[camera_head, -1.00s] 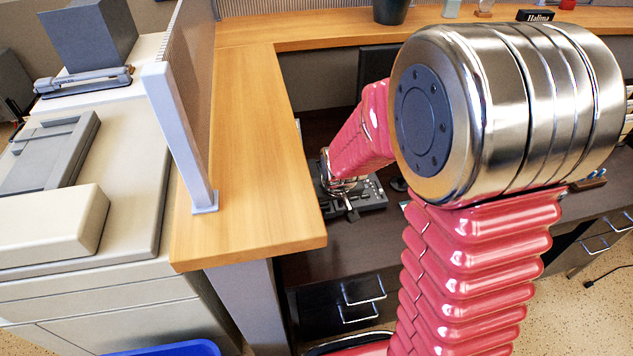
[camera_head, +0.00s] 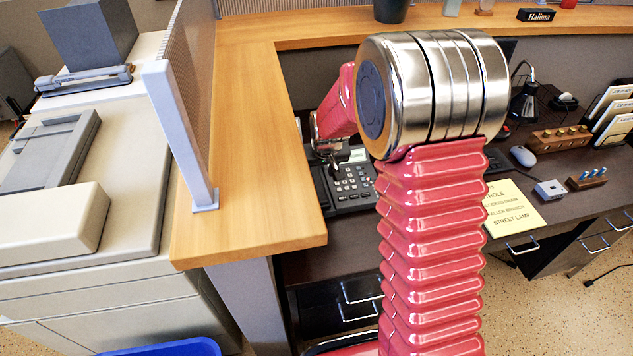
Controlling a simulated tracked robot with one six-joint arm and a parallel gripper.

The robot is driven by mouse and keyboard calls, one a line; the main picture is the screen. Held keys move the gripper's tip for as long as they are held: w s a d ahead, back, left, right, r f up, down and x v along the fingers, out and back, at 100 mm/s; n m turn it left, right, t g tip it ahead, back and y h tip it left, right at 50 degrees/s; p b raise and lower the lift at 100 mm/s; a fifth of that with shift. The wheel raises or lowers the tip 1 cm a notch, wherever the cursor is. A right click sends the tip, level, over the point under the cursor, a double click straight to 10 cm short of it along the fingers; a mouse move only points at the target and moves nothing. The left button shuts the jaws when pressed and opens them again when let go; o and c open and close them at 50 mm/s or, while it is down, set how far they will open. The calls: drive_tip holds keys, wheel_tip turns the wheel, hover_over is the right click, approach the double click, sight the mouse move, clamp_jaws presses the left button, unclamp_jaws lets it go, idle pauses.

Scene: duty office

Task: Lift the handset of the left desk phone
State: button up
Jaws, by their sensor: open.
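A dark desk phone (camera_head: 352,183) with a keypad and small display sits on the dark lower desk, just right of the wooden counter. Its handset (camera_head: 319,186) appears to lie along the phone's left side, partly hidden by the counter edge and my arm. My gripper (camera_head: 334,166) is above the upper left part of the phone, at the end of my red arm. It is open, with its fingers small and dark against the phone. I cannot tell whether they touch the handset.
The wooden counter (camera_head: 260,190) rises close on the left, with a grey partition post (camera_head: 180,135) on it. My arm hides the middle.

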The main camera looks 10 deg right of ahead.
sight(317, 178)
drive_tip(key=shift+w, duration=0.4)
drive_tip(key=shift+f, duration=0.1)
drive_tip(key=shift+x, duration=2.4)
drive_tip(key=shift+f, duration=0.2)
clamp_jaws()
